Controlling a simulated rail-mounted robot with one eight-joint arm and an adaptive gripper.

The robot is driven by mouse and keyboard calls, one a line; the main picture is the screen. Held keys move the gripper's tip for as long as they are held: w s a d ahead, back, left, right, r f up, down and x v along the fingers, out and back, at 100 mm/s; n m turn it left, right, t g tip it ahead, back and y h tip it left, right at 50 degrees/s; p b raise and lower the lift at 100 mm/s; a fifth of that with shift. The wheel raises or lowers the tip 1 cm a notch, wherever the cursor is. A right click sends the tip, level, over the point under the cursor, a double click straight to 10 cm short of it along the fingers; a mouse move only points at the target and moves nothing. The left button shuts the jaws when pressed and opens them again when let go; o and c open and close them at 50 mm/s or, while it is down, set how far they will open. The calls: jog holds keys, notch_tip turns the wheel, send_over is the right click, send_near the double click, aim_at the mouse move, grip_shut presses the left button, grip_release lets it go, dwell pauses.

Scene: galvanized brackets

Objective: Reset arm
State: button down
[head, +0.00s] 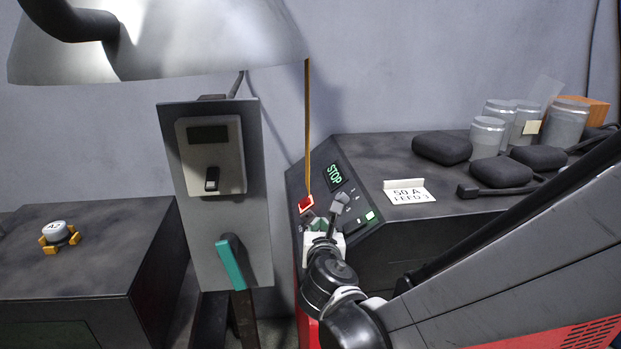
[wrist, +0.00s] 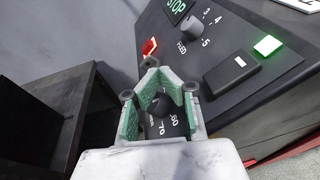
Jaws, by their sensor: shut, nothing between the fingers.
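My gripper (head: 325,222) is at the sloped front of the dark control console (head: 420,262), at its left end. In the wrist view my gripper (wrist: 160,88), with green-lined fingers, is shut and holds nothing. A black dial (wrist: 160,104) with the numbers 60 and 70 shows among the finger parts, lower on the panel; whether the fingers touch it cannot be told. My arm reaches in from the lower right in the head view. The console's green STOP display (head: 335,174) and red button (head: 306,205) are just beyond my gripper.
A feed knob (wrist: 192,29), a black rocker (wrist: 231,74) and a lit green button (wrist: 267,45) surround my gripper. A grey panel (head: 205,225) with a teal-handled lever (head: 231,262) stands left. Jars (head: 487,137), black cases (head: 442,148) and a label card (head: 408,192) sit on the console top.

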jog(key=s+d+r+m, duration=0.1)
jog(key=d+m, duration=0.1)
jog(key=s+d+r+m+g+p, duration=0.1)
jog(key=s+d+m, duration=0.1)
jog(key=d+m, duration=0.1)
jog(key=s+d+r+m+h, duration=0.1)
jog(key=d+r+m, duration=0.1)
jog(key=d+m, duration=0.1)
jog(key=shift+s+d+p, duration=0.2)
jog(key=shift+d+p, duration=0.05)
jog(key=shift+p, duration=0.15)
jog(key=s+d+f+m+g+b, duration=0.1)
jog(key=s+d+m+g, duration=0.2)
jog(key=s+m, duration=0.7)
jog(key=s+d+f+m+g+y+b, duration=0.1)
jog(key=s+d+m+g, duration=0.3)
jog(key=s+m, duration=0.6)
jog(key=d+f+m, duration=0.1)
jog(key=m, duration=0.6)
jog(key=shift+s+d+f, duration=0.15)
jog(key=shift+d+f, duration=0.1)
jog(key=shift+d, duration=0.05)
